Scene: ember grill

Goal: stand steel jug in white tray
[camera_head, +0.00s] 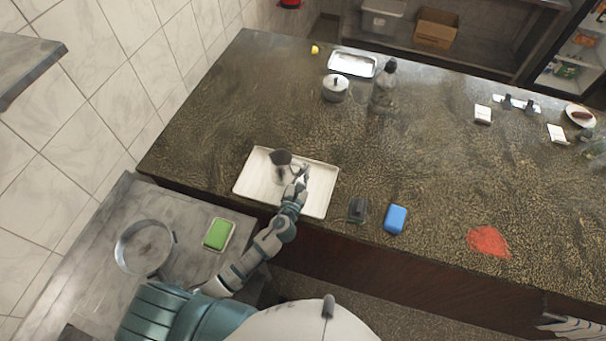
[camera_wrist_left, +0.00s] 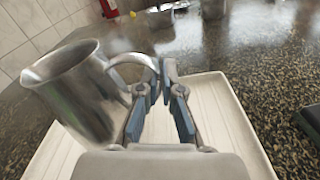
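The steel jug (camera_head: 280,168) is over the left middle part of the white tray (camera_head: 318,202) in the head view. In the left wrist view, the jug (camera_wrist_left: 82,90) stands large at the left with its handle toward my fingers, and the tray (camera_wrist_left: 225,105) spreads below. My left gripper (camera_head: 299,180) reaches in from the front. Its fingertips (camera_wrist_left: 163,70) come together at the jug's handle and look shut on it. The jug looks about upright in the head view. I cannot tell whether its base touches the tray. My right gripper is in neither view.
A dark small item (camera_head: 357,209) and a blue box (camera_head: 395,219) lie right of the tray. A lidded pot (camera_head: 335,88), a metal tray (camera_head: 352,64) and a bottle (camera_head: 383,88) stand farther back. The counter's middle is clear.

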